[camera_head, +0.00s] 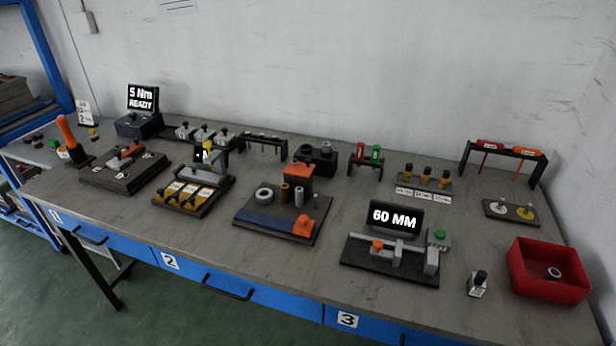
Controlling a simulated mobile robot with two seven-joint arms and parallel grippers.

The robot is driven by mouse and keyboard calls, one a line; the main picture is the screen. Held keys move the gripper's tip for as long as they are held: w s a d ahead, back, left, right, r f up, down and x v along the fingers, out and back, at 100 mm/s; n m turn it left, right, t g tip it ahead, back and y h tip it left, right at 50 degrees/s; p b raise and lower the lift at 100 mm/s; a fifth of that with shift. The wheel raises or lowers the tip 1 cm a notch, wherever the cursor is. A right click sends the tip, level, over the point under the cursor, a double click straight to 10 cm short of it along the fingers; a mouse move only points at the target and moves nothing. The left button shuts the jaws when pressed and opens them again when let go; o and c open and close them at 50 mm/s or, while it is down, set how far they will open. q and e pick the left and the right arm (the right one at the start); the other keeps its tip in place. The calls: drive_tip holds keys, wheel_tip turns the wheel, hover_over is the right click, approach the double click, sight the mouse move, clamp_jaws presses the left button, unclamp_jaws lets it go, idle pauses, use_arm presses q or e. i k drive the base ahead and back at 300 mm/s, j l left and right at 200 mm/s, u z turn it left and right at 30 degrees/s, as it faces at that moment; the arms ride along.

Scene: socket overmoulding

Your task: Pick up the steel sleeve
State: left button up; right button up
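On the dark board (262,233) at the middle of the bench stand a wide pale grey ring (264,195), a brass-coloured cylinder (284,193) and a slim grey metallic cylinder (299,197). The slim grey cylinder looks most like the steel sleeve. It stands upright, but I cannot tell from here whether it is hollow. A small grey ring (554,273) also lies in the red bin at the right. Neither of my grippers is in view, and nothing covers the board's parts from the front.
An orange-topped block (299,170) stands behind the parts and an orange block (304,226) sits at the board's front right. A fixture with a "60 MM" display (395,218) is to the right, the red bin (548,289) beyond it. Bare bench lies between the fixtures.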

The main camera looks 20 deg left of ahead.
sight(326, 148)
drive_tip(key=j+z, duration=0.45)
drive_tip(key=j, duration=0.2)
drive_tip(key=k+j+z, duration=0.1)
drive_tip(key=j+z, duration=0.35)
drive_tip(key=j, duration=0.2)
